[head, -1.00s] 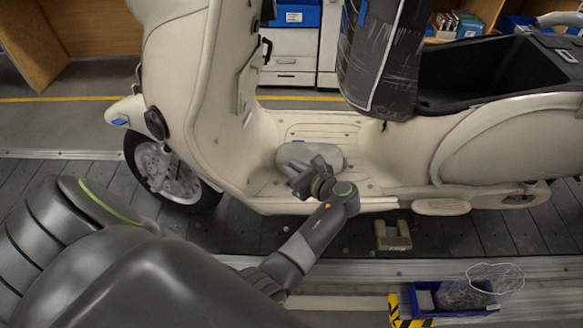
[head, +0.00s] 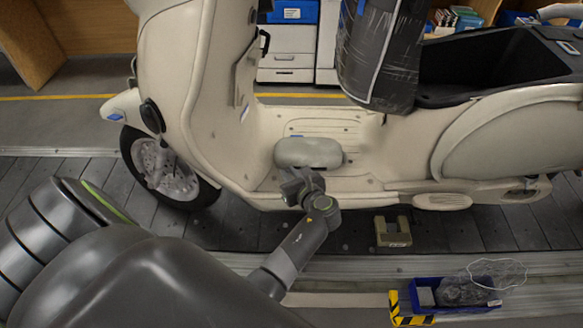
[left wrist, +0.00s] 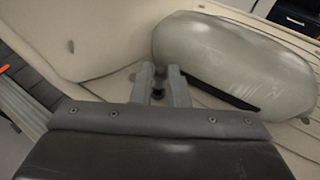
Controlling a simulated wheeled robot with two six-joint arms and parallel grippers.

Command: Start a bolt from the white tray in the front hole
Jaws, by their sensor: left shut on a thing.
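My left gripper (head: 292,182) is over the near edge of the cream scooter's footboard (head: 352,184), in front of a grey-green rounded object (head: 308,152). In the left wrist view its two grey fingers (left wrist: 158,76) are close together, with a small dark piece (left wrist: 157,92) between them. This looks like a bolt, but it is mostly hidden. The rounded object (left wrist: 232,64) is to the right of the fingers there. I cannot make out the front hole or a white tray. My right gripper is not in view.
The scooter's leg shield (head: 185,95) rises to the left of the gripper. A tan block (head: 393,232) is on the dark slats (head: 455,232). A blue bin (head: 425,308) stands at front right, beside a yellow-black striped marker (head: 398,309).

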